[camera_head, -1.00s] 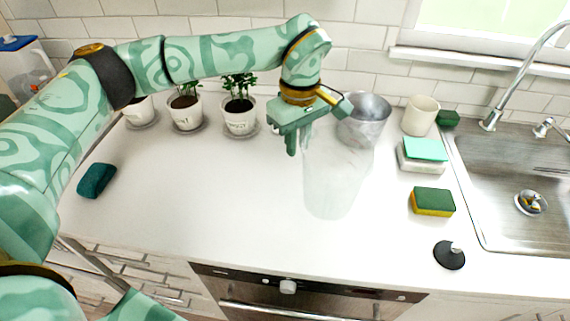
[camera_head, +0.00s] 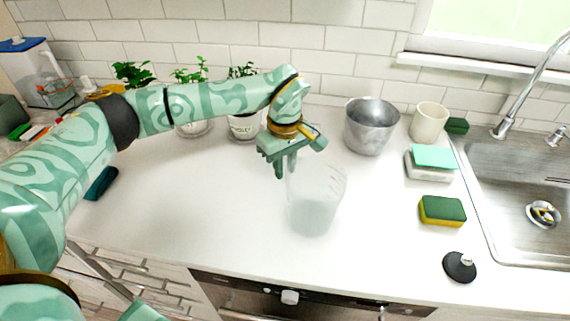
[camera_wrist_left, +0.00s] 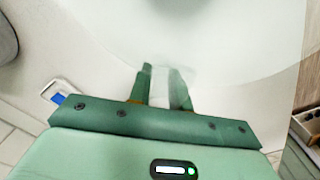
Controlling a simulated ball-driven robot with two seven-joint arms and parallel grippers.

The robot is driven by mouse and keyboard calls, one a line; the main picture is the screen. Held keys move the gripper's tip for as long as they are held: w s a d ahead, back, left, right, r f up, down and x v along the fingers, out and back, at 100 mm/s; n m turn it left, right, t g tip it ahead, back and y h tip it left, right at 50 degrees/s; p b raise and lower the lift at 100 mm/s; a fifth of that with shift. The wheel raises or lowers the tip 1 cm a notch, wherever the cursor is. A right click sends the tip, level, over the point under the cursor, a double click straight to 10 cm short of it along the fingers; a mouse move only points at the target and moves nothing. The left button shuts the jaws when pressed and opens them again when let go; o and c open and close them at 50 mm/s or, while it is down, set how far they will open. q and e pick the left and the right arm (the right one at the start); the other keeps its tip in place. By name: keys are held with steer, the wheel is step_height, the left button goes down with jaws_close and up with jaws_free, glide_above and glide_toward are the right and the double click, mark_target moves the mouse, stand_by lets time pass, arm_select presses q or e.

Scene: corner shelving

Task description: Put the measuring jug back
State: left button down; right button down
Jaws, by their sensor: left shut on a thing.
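The measuring jug (camera_head: 316,208) is clear and see-through, with faint marks near its rim. It is upright over the middle of the white counter; I cannot tell whether its base touches the counter. My left gripper (camera_head: 284,168) is shut on the jug at its left side, near the top. In the left wrist view the fingers (camera_wrist_left: 160,86) are closed together on a pale part of the jug, and the jug's wide, clear body (camera_wrist_left: 215,35) fills the top. The exact grip is hard to see through the clear wall. My right gripper is not in view.
A steel pot (camera_head: 370,128) and a cream cup (camera_head: 428,123) stand at the back right. Potted herbs (camera_head: 244,124) line the wall. The counter's front middle is clear.

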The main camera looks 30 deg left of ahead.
arm_select(q)
steer(key=c, duration=1.3)
jaws_free()
step_height(320, 180, up, 12)
steer(key=shift+r+p, duration=0.1)
steer(key=shift+p, duration=1.1)
